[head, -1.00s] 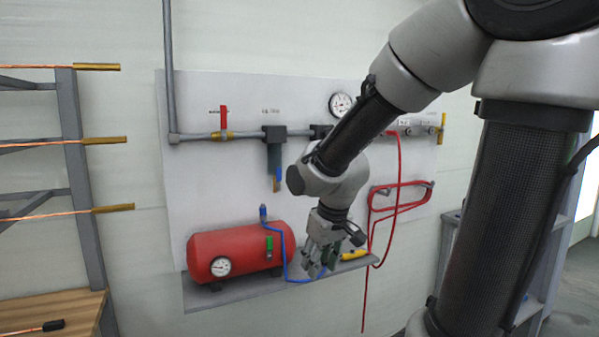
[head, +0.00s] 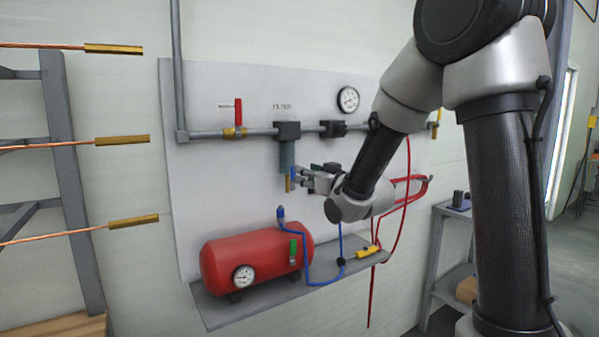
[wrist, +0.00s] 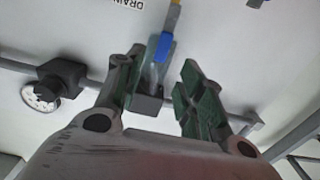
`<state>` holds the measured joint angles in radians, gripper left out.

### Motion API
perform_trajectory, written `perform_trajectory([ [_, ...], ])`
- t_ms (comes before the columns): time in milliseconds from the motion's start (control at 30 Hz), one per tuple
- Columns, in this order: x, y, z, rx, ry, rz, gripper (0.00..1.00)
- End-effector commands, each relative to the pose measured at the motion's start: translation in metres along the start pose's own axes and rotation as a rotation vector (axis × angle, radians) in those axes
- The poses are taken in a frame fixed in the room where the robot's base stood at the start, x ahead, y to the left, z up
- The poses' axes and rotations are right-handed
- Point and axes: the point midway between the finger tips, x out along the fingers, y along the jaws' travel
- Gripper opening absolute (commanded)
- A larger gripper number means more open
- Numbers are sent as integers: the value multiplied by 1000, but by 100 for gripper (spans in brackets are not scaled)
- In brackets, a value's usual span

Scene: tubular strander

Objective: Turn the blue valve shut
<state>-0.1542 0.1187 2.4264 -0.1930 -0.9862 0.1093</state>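The blue valve (head: 293,173) sits at the bottom of the filter bowl, with a brass outlet below it. In the wrist view its blue handle (wrist: 162,48) lies roughly in line with the brass stem (wrist: 175,14), near a DRAIN label (wrist: 127,4) that reads upside down. My gripper (head: 298,177) is raised beside the valve, on its right in the head view. In the wrist view my gripper (wrist: 158,84) is open, with green-padded fingers apart and the handle in the gap beyond them. Contact is not visible. The fingers partly hide the valve in the head view.
The filter (head: 287,150) hangs from a grey pipe with a red-handled valve (head: 238,112) and a gauge (head: 348,99). Below are a red tank (head: 252,258), a green-handled valve (head: 293,251) and blue hose. Red hose (head: 408,184) hangs at right.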

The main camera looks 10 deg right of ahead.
Motion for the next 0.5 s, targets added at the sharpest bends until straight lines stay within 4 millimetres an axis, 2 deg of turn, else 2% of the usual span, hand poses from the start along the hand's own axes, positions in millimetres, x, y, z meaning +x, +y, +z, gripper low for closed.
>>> perform_trajectory([
  [100,22,-1,1,0,-2,-1,38],
  [300,52,0,1,0,-2,0,38],
  [500,63,0,1,0,-3,1,38],
])
